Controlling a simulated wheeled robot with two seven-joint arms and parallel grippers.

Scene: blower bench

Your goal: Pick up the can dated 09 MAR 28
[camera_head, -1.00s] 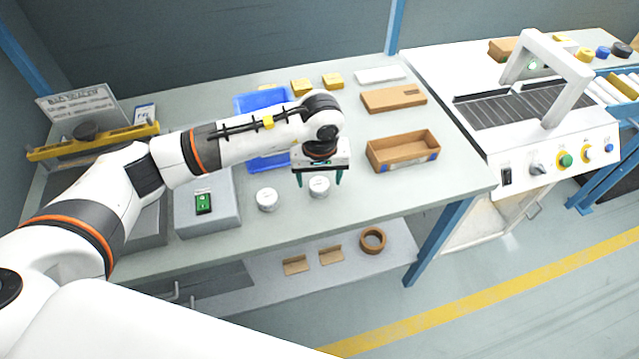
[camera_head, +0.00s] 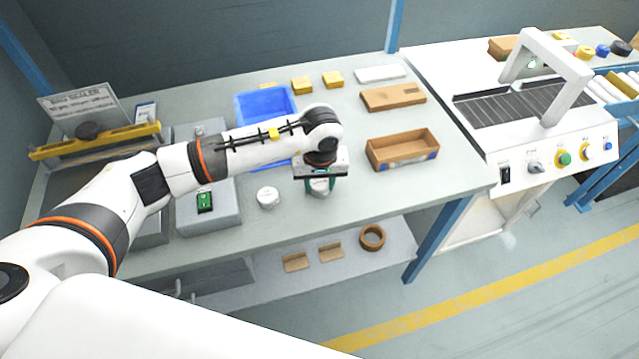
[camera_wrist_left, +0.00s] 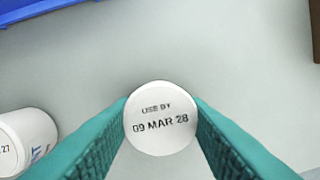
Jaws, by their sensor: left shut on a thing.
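A white can (camera_wrist_left: 160,118) with "USE BY 09 MAR 28" printed on its round end is between the two green fingers in the left wrist view. In the head view this can (camera_head: 319,187) stands on the table, partly hidden by my left gripper (camera_head: 320,185). The gripper is shut on it from both sides. A second white can (camera_head: 268,197) stands on the table to the left. It also shows in the left wrist view (camera_wrist_left: 25,143), cut by the frame edge, with "27" readable at its end. My right gripper is not in view.
A blue bin (camera_head: 262,106) is behind and left of the gripper. An open cardboard box (camera_head: 402,151) stands to the right. A grey unit with a green switch (camera_head: 205,202) is at the left. The table in front of the cans is clear.

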